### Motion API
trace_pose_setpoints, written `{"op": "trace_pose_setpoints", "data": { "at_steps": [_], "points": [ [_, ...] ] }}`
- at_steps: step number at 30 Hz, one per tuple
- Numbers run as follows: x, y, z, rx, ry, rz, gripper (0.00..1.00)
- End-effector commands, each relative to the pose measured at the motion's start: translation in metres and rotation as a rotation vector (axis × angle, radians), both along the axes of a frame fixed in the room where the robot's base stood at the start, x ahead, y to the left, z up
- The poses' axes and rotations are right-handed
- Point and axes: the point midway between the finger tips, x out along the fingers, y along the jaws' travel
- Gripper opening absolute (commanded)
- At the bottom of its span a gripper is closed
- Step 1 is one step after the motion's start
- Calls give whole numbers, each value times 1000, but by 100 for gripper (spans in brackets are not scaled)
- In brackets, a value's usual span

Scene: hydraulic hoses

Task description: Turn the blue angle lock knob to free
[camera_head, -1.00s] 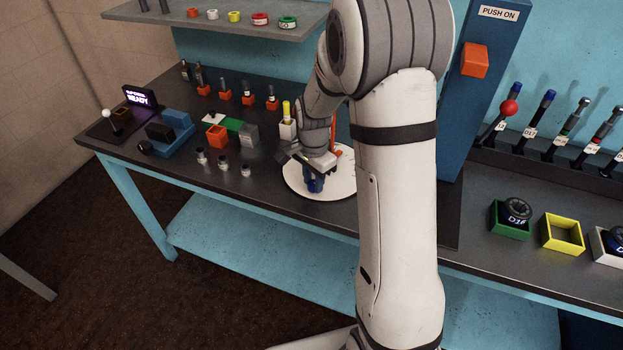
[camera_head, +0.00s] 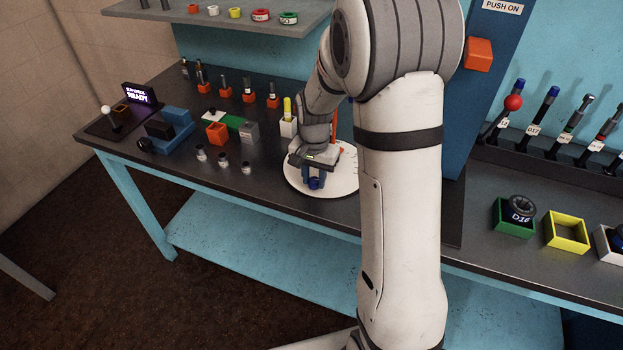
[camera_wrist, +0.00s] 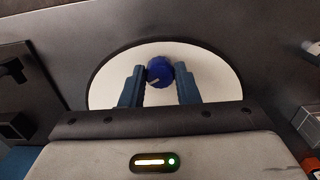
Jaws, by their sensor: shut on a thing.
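The blue angle lock knob (camera_wrist: 160,72) sits over a round white dial plate (camera_wrist: 215,72) on the bench. It has a light pointer mark on its face. In the head view the knob (camera_head: 315,184) shows below my gripper, at the front of the white plate (camera_head: 345,185). My gripper (camera_wrist: 161,76) is at the knob, one finger on each side, and is shut on it. The fingers hide the knob's sides, and no lettering on the plate can be read.
An orange upright (camera_head: 334,124) and a white holder with a yellow-topped piece (camera_head: 288,125) stand close behind my gripper. Several small fittings (camera_head: 222,160) stand to the left. A blue column (camera_head: 490,100) rises at the right. The bench front edge is near the plate.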

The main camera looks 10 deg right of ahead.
Motion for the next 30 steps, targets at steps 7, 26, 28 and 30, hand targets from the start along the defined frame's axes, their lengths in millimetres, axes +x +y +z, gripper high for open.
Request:
{"op": "trace_pose_setpoints", "data": {
  "at_steps": [7, 26, 28, 30],
  "points": [
    [5, -1, 3, -3, -17, 232, 6],
    [5, -1, 3, -7, -17, 819, 6],
    [5, -1, 4, -6, -17, 875, 6],
    [5, -1, 4, -7, -16, 926, 6]
  ]
}}
